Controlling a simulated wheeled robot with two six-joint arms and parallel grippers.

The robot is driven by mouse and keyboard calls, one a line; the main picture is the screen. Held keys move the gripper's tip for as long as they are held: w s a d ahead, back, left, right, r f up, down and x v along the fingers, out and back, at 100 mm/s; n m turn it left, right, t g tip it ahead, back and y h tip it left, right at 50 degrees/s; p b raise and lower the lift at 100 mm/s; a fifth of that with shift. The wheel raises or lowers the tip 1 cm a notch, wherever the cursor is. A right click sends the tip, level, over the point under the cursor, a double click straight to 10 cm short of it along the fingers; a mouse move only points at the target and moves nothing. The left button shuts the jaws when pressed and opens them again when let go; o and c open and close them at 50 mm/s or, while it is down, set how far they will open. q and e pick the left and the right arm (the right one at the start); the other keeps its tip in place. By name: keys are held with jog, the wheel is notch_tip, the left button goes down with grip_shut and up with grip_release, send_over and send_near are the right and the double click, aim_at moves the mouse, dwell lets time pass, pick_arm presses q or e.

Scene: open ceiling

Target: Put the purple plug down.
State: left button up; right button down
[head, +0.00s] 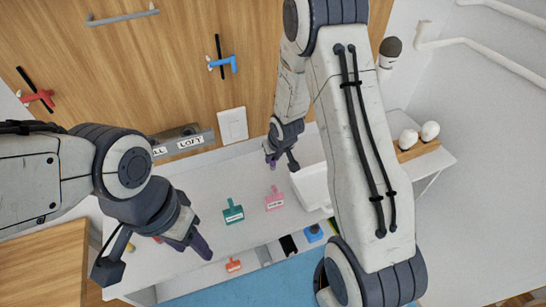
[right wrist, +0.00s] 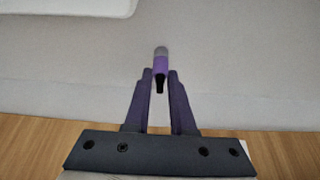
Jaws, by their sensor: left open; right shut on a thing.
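The purple plug (right wrist: 160,62) has a grey end and a black tip. In the right wrist view it sits between the fingertips of my right gripper (right wrist: 160,78), which is shut on it. In the head view the right gripper (head: 281,159) is at the back of the white counter (head: 180,180), by the wall; the plug is small there and partly hidden by the fingers. Whether it touches any surface cannot be told. My left gripper (head: 197,246) is open and empty over the front left of the counter.
A green tagged piece (head: 233,212) and a pink one (head: 274,201) lie on the counter. An orange piece (head: 234,265) and a blue one (head: 313,234) are nearer the front. A white box (head: 312,187) stands right of the right gripper.

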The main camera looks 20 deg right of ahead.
jog(key=c, duration=0.8)
grip_release()
jog(key=shift+f, duration=0.1)
jog(key=shift+o, duration=0.2)
jog(key=shift+r, duration=0.25)
jog(key=s+a+r+n+p, duration=0.1)
jog(key=s+a+r+p, duration=0.15)
jog(key=r, duration=0.45)
jog(key=s+a+r+p, duration=0.2)
jog(key=s+r+p, duration=0.15)
jog(key=r, duration=0.45)
jog(key=s+a+r+n+g, duration=0.1)
jog(key=s+a+r+n, duration=0.1)
jog(key=s, duration=0.5)
jog(key=s+a+r+n+g, duration=0.2)
jog(key=s+a+r, duration=0.2)
jog(key=s, duration=0.4)
jog(key=s+a+r+n+g, duration=0.1)
jog(key=s+a+r+n, duration=0.1)
jog(key=s+a, duration=0.3)
jog(key=s+r, duration=0.1)
jog(key=s, duration=0.2)
jog(key=shift+s+r+g+y, duration=0.15)
jog(key=shift+r+g+y, duration=0.15)
jog(key=shift+r+y, duration=0.1)
